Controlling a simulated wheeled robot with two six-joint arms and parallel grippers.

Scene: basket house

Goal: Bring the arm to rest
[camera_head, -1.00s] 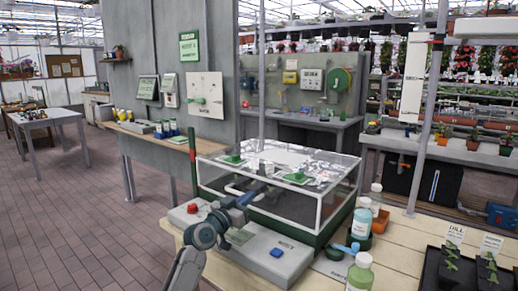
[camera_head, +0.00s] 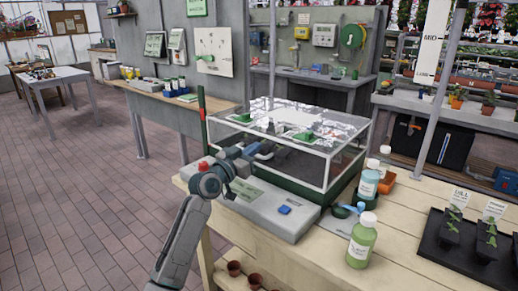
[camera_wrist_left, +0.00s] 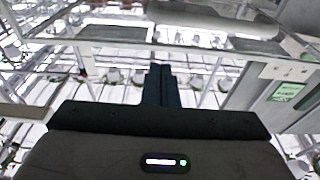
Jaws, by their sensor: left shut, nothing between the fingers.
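My left arm (camera_head: 183,235) rises from the bottom of the head view and bends at a dark grey joint. My left gripper (camera_head: 262,150) is at the front left corner of a glass-sided case (camera_head: 322,172), above the grey control box. I cannot tell whether it touches the glass. In the left wrist view its dark fingers (camera_wrist_left: 158,84) are together, with nothing between them. My right gripper is in neither view.
The grey control box (camera_head: 262,212) has a red button and a blue button. Bottles, including a green one (camera_head: 361,241), stand right of it on the wooden table (camera_head: 330,272). Black seedling trays (camera_head: 466,250) are further right. The floor at left is clear.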

